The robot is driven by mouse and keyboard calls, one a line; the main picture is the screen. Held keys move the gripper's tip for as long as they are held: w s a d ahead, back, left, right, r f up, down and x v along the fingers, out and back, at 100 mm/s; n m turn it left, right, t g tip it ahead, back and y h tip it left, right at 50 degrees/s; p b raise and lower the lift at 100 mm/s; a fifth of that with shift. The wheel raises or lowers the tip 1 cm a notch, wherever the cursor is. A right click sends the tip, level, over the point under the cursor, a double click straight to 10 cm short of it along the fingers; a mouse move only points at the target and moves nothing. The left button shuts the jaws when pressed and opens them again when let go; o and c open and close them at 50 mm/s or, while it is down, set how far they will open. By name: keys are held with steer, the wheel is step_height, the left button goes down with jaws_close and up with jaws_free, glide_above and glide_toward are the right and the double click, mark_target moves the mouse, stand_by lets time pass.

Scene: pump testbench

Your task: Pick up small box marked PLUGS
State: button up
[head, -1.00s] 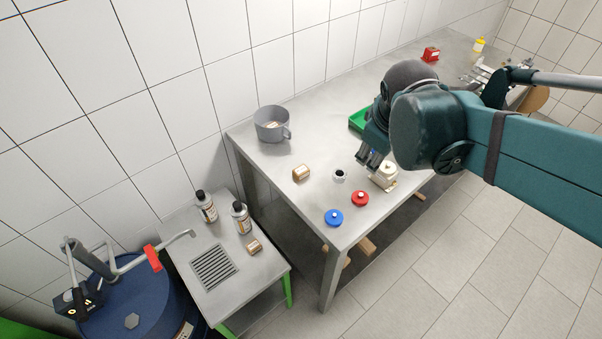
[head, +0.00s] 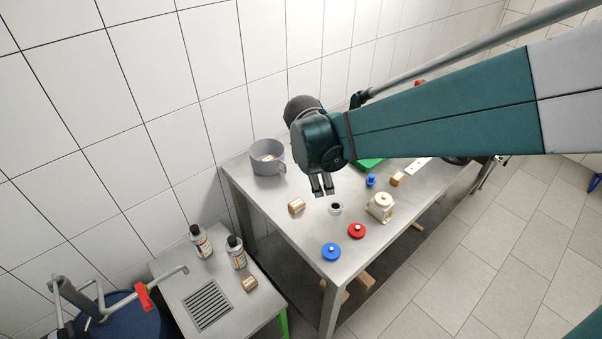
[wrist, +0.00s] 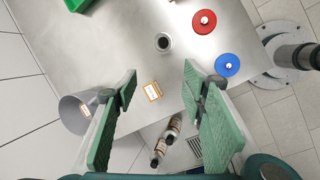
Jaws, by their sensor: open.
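Three small brown boxes with pale labels are in view, and I cannot read which is marked PLUGS. One box (head: 296,205) lies on the steel bench, near its left edge. It also shows in the wrist view (wrist: 153,91), between my fingers in the picture and well beyond their tips. A second box (head: 397,178) is farther back right on the bench. A third box (head: 249,284) lies on the low side table. My gripper (head: 321,192) is open and empty above the bench, pointing down, a little right of the first box in the head view; its spread fingers fill the wrist view's sides (wrist: 160,80).
A grey jug (head: 268,158) stands at the bench's back left. A white ring with a dark centre (head: 335,208), a beige pump part (head: 380,206), a red disc (head: 357,231) and a blue disc (head: 331,252) are nearby. Two bottles (head: 236,252) stand on the side table (head: 185,305).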

mark_target(297, 203)
steer(key=w+a+f+n+h, duration=0.1)
steer(key=w+a+f+n, duration=0.2)
steer(key=a+f+n, duration=0.3)
steer(key=a+f, duration=0.4)
steer(key=shift+w+a+f, duration=0.15)
steer(key=shift+a+f, duration=0.1)
steer(key=shift+a, duration=0.15)
steer(key=shift+f+b, duration=0.1)
steer(key=shift+b, duration=0.2)
steer(key=shift+x, duration=1.2)
steer(key=shift+d, duration=0.1)
steer(key=shift+x, duration=2.55)
steer(key=shift+w, duration=0.1)
steer(key=c, duration=0.9)
